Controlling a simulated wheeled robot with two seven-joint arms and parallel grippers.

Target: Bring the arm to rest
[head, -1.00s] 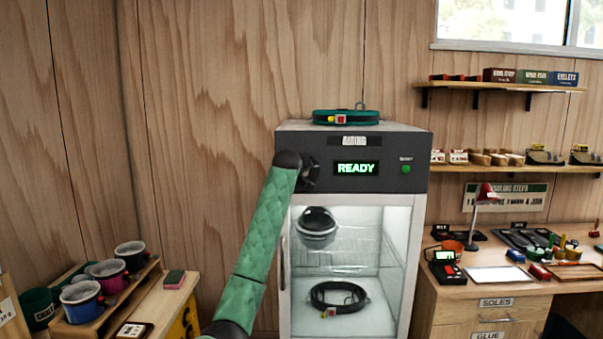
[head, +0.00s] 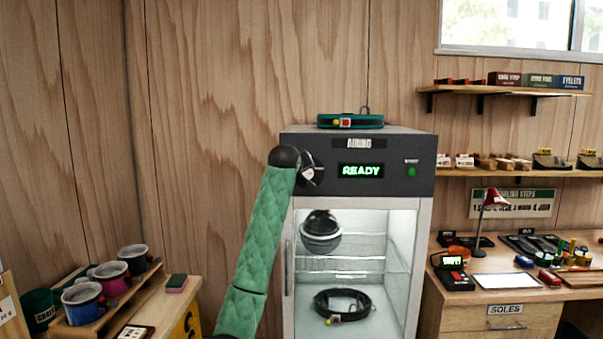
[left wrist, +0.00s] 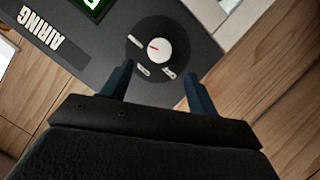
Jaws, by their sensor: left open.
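My left gripper (left wrist: 160,85) is open in the left wrist view, its two dark blue fingers apart. Beyond the fingertips is a round black dial (left wrist: 153,48) with a white knob and a red mark, on the dark panel of the airing cabinet. I cannot tell whether a finger touches it. In the head view my green-sleeved left arm rises in front of the cabinet (head: 425,180), and its dark wrist end covers the panel's left edge. The left fingers are hard to make out there. The cabinet display (head: 361,171) reads READY. My right gripper is not in view.
A green strap coil (head: 350,121) lies on the cabinet top. Inside, behind the glass, are a dark pot-like item (head: 321,236) and a black coil (head: 343,304). A rack of chalk pots (head: 100,320) stands left; a workbench (head: 500,318) with tools stands right.

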